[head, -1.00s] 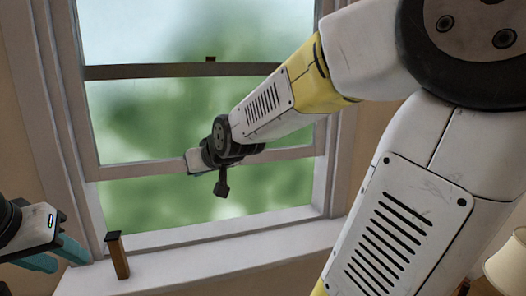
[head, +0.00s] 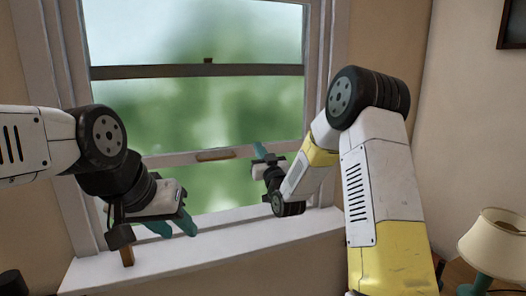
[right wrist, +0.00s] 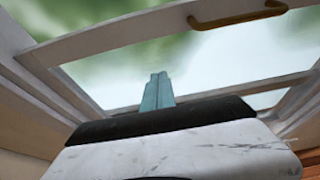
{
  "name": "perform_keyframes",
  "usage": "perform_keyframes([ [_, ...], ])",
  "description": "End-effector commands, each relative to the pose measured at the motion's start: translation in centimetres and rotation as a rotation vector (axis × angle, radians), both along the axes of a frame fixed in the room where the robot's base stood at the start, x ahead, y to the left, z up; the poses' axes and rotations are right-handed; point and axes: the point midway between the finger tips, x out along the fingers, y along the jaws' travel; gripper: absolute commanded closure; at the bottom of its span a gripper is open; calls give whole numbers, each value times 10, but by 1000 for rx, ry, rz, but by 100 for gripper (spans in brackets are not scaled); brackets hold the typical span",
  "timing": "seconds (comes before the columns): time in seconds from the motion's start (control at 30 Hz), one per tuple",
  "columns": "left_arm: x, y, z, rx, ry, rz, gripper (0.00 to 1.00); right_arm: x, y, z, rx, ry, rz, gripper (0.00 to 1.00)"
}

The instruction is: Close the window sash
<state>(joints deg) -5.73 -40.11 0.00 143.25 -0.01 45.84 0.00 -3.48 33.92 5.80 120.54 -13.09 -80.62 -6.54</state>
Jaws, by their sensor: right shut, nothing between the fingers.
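The window's lower sash (head: 180,160) is raised, with an open gap between its bottom rail and the sill (head: 225,235). A brown handle (head: 214,155) sits on that rail; it also shows at the top of the right wrist view (right wrist: 238,14). My right gripper (head: 262,149) is right of the handle, its teal fingers overlapping the rail in the head view. In the right wrist view its fingers (right wrist: 158,90) are pressed together and empty, apart from the handle; contact with the sash is not evident. My left gripper (head: 176,228) appears open and empty above the sill's left part.
A dark latch piece (head: 208,60) sits on the upper rail. A lamp (head: 495,245) stands at the right. The sill's right part is clear.

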Motion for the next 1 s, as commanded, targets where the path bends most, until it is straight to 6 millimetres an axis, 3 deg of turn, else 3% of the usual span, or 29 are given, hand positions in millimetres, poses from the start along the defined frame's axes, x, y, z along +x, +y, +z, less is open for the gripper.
perform_keyframes([
  [0.4,0,0,0,0,0,0,64,76,25,25,0,2,0,100],
  [0.5,0,0,0,0,0,0,64,74,24,5,-1,6,0,100],
  [0.63,0,0,0,0,0,0,64,74,24,-7,-1,4,0,100],
  [1.0,0,0,0,0,0,0,64,73,24,-13,-1,2,0,100],
])
